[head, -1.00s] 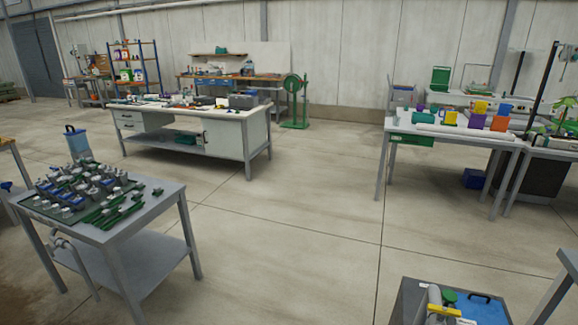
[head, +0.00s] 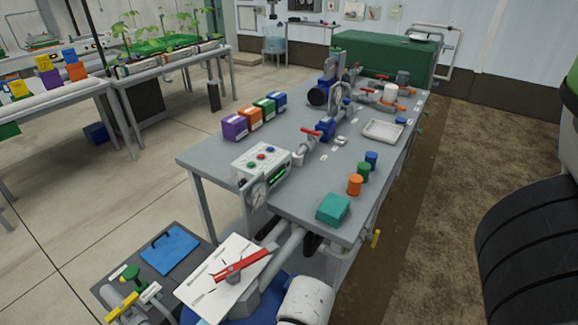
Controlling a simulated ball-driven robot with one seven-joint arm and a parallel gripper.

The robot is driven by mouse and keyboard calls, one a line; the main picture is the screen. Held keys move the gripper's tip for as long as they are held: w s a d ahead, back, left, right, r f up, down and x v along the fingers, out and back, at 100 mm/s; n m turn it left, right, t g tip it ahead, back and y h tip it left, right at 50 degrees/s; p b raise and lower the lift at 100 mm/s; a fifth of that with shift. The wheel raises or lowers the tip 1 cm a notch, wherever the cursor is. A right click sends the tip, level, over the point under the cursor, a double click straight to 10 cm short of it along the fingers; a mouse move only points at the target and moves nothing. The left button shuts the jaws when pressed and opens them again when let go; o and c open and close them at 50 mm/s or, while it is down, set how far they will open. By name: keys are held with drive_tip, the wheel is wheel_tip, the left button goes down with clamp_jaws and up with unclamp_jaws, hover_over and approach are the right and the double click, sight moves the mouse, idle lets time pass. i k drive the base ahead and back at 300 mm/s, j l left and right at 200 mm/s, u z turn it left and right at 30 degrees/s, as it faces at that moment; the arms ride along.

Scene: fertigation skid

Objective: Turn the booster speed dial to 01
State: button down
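No dial that I can read as the booster speed dial is clear in the head view. A white control box (head: 262,163) with several small coloured knobs or buttons sits at the near left edge of the grey skid table (head: 325,185). A round white-faced gauge or dial (head: 258,194) stands upright on a grey plate just in front of it; its marks are too small to read. A red lever (head: 243,264) lies across a tilted white plate (head: 207,281) with markings at the bottom. My gripper is not in view.
Purple, orange, green and blue boxes (head: 256,114) stand on the table's left side. Orange, green and blue cups (head: 363,172) and a teal box (head: 333,208) are on the right. Pipes with red handles (head: 310,132) run along the middle. Open concrete floor (head: 90,215) lies left.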

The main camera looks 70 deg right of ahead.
sight(243, 182)
drive_tip(key=l+z, duration=0.2)
drive_tip(key=z, duration=0.7)
